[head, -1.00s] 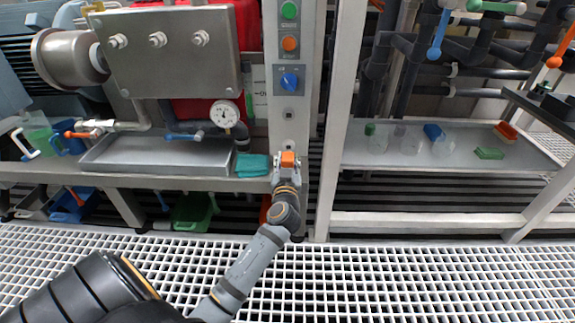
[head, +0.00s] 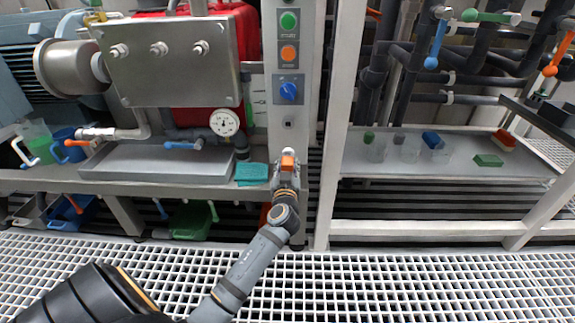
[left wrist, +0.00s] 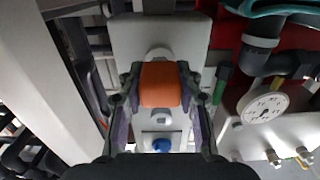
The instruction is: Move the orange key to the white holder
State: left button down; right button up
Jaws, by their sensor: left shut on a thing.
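The orange key (head: 288,163) is in the jaws of my left gripper (head: 287,172), in front of the lower part of the white upright panel (head: 284,140). In the left wrist view the orange key (left wrist: 160,84) sits between both fingers of my left gripper (left wrist: 160,98), which are shut on it. A small white piece (head: 293,154) shows just behind the key on the panel; I cannot tell for sure whether it is the white holder, or whether the key touches it. My right gripper is not in view.
The panel carries a green button (head: 289,20), an orange button (head: 289,53) and a blue knob (head: 289,91). A teal cloth (head: 251,172) lies on the bench just left of the gripper. A pressure gauge (head: 224,122) is above it. A white post (head: 338,125) stands close on the right.

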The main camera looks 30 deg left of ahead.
pick_arm(q)
jog(key=shift+b, duration=0.5)
dwell(1.2)
jog(key=shift+w+a, duration=0.25)
jog(key=shift+w, duration=0.2)
dwell(0.5)
jog(key=c, duration=0.8)
grip_release()
jog(key=v, duration=1.2)
jog(key=shift+w, duration=0.1)
